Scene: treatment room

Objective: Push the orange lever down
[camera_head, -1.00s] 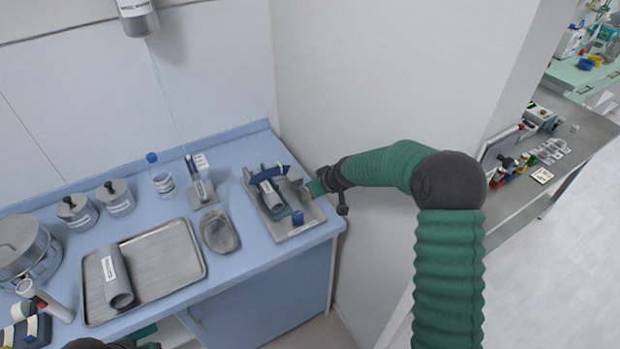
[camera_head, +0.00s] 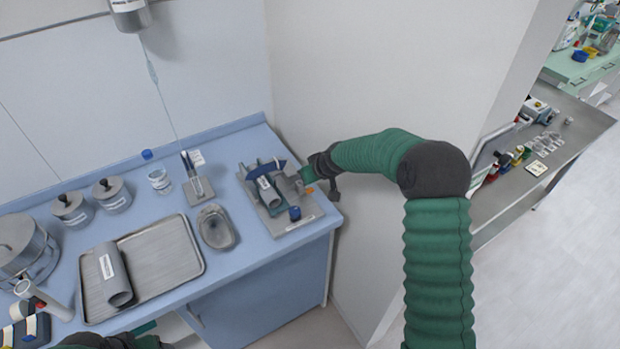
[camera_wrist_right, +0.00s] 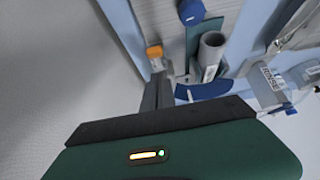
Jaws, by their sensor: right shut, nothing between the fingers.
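The orange lever end (camera_head: 309,191) shows at the right side of a grey metal stand (camera_head: 300,226) on the blue counter. It also shows as an orange cap (camera_wrist_right: 154,51) in the right wrist view. My right gripper (camera_head: 302,180) is shut and empty, right beside the orange end. In the wrist view its narrow grey fingers (camera_wrist_right: 160,76) point toward the orange cap, just short of it or touching; I cannot tell which. Most of the lever is hidden behind the gripper. Part of my left arm shows at the bottom left edge; its fingers cannot be made out.
The stand holds a grey labelled cylinder (camera_head: 267,192), a blue curved part (camera_head: 264,170) and a blue knob (camera_head: 294,213). A kidney dish (camera_head: 217,228) and a metal tray (camera_head: 165,258) lie to the left. A wall (camera_head: 390,80) rises close behind my right arm.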

